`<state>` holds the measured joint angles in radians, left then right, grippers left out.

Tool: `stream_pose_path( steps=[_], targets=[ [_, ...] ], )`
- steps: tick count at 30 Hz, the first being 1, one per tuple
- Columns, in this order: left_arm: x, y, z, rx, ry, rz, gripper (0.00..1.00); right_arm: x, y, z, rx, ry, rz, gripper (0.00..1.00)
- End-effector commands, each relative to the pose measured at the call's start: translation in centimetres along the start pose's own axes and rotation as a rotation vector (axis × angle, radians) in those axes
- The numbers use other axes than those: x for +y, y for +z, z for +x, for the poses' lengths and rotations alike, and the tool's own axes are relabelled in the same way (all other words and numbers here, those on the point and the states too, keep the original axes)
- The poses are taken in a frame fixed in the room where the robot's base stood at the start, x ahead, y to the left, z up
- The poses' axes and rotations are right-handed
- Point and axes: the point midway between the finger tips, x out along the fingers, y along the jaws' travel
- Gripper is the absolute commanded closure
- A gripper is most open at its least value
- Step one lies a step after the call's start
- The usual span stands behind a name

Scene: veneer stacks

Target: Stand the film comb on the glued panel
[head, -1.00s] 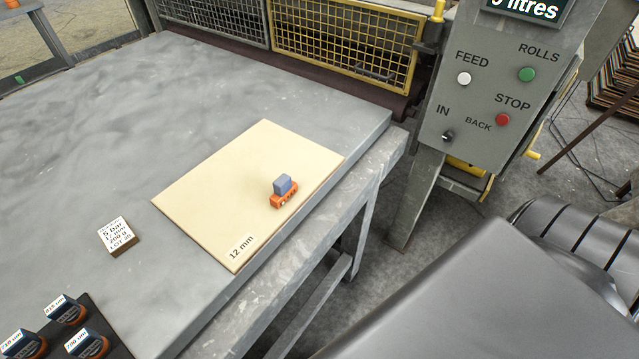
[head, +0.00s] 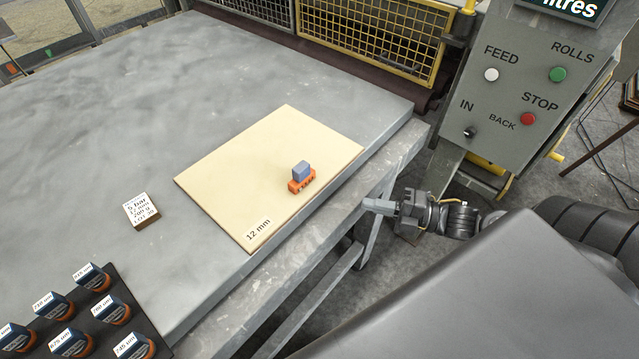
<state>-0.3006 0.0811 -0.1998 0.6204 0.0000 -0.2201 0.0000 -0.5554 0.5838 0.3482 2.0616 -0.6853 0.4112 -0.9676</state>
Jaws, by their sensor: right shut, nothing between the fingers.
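The glued panel (head: 240,175) is a pale cream board marked "12 mm", lying flat on the grey table. A film comb (head: 301,187), orange below with a blue-grey block on top, stands upright on the panel near its right edge. My right gripper (head: 369,205) is shut and empty, beyond the table's right edge, to the right of and apart from the comb and panel. My left gripper is not in view.
A small labelled block (head: 141,211) sits left of the panel. A black tray (head: 50,290) with several blue-and-orange labelled combs is at the lower left. A grey control post (head: 510,95) with buttons stands at the right. The grey table (head: 110,110) is clear at the back left.

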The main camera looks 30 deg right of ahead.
Motion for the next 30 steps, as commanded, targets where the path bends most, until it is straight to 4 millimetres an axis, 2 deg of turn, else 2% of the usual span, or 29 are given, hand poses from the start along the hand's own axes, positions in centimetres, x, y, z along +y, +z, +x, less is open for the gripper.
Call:
stream_pose_path(
  steps=[3, 8, 13, 27, 30],
  targets=[
    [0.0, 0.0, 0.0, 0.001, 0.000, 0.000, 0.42, 1.7, -1.3, 0.1, 0.054, 0.014, -0.065, 1.00],
    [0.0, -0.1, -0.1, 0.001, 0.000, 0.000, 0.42, 2.0, -1.6, 0.1, 0.065, 0.018, -0.080, 1.00],
    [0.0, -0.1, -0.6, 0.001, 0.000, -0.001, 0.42, 2.2, -1.7, 1.4, 0.063, 0.021, -0.078, 1.00],
    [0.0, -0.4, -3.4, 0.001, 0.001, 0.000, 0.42, 2.5, -2.2, 10.6, 0.062, 0.021, -0.075, 1.00],
    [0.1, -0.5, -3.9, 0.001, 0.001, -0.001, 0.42, 2.6, -0.9, 11.6, 0.060, 0.019, -0.076, 1.00]
  ],
)
